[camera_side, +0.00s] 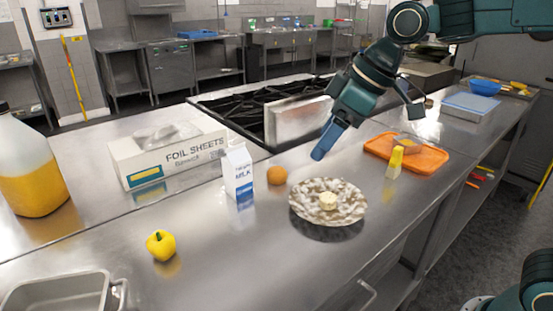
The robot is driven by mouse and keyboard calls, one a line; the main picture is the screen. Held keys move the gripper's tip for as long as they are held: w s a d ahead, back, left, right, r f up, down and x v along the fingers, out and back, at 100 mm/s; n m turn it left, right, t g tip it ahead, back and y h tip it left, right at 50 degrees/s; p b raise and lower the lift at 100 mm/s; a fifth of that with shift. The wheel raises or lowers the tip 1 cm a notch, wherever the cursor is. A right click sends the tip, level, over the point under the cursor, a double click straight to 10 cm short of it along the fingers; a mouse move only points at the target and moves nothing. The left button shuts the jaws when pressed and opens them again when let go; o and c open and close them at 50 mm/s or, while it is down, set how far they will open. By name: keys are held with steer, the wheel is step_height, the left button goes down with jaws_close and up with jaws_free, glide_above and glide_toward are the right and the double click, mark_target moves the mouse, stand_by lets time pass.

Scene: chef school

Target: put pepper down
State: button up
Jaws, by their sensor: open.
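A yellow pepper (160,245) with a dark stem sits alone on the steel counter (230,270), in the left front part of the side view. My gripper (322,153) is open and empty. It points down above the counter, behind the speckled plate and to the right of the orange. It is well apart from the pepper. Its fingers overlap from this angle, so the gap between them is hard to see.
A speckled plate (347,204) holds a small pale item (327,200). An orange (277,175), a milk carton (238,172) and a foil sheets box (170,153) stand behind it. An orange tray (425,160) and a yellow block (394,163) are right; a metal pan (60,292) is front left.

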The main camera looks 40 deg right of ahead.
steer(key=s+d+f+m+h, duration=0.1)
steer(key=s+d+m, duration=0.1)
steer(key=s, duration=0.4)
steer(key=s+d+f+m+h, duration=0.1)
steer(key=s+d+f+m, duration=0.1)
steer(key=s+d, duration=0.3)
steer(key=s+d+f+m, duration=0.2)
steer(key=s+d, duration=0.1)
steer(key=s, duration=0.5)
steer(key=shift+d+m+t+h, duration=0.2)
steer(key=shift+m+t+h, duration=0.1)
steer(key=shift+t+h, duration=0.1)
